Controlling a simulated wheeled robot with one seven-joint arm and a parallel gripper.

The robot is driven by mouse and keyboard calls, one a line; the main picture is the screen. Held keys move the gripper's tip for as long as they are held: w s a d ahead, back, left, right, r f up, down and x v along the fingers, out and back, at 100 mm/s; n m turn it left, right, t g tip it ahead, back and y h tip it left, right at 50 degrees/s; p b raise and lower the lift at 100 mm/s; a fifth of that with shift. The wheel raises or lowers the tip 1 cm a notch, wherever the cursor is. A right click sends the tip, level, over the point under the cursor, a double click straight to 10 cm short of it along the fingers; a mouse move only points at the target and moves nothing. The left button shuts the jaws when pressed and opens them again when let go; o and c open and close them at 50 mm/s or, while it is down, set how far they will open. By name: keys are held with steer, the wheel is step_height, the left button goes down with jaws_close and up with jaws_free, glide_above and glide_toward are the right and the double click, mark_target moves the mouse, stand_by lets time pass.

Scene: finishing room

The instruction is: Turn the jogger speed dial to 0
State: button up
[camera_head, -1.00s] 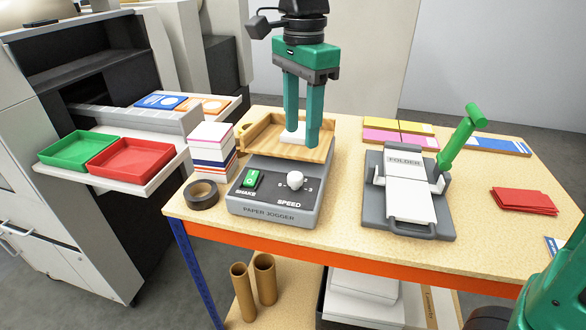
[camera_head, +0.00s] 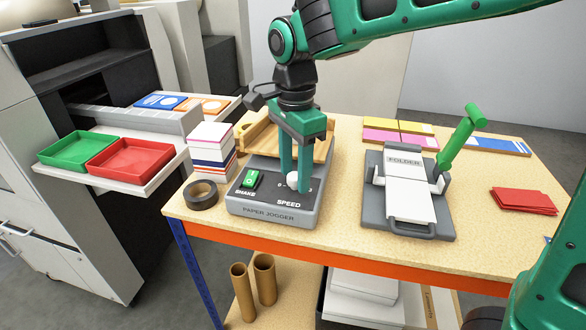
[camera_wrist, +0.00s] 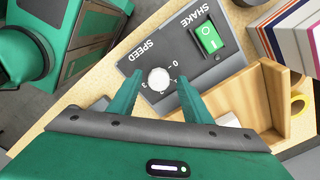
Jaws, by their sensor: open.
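The paper jogger (camera_head: 262,212) is a grey box on the bench with a dark front panel. Its white speed dial (camera_head: 293,181) sits right of the green shake switch (camera_head: 251,179). The dial also shows in the wrist view (camera_wrist: 158,79), with numbers around it; where its pointer stands I cannot tell. My gripper (camera_head: 294,186) points down at the panel with its fingers open, one on each side of the dial. In the wrist view the fingertips (camera_wrist: 158,77) flank the dial with visible gaps, so they appear not to grip it.
A wooden tray (camera_head: 254,135) sits on the jogger behind my gripper. A paper stack (camera_head: 208,158) and a dark tape roll (camera_head: 200,195) stand to the left. A folder press (camera_head: 408,195) with a green lever is to the right. Bare bench lies between the jogger and the press.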

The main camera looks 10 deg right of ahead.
steer(key=c, duration=1.1)
steer(key=shift+o, duration=0.2)
steer(key=shift+a, duration=0.1)
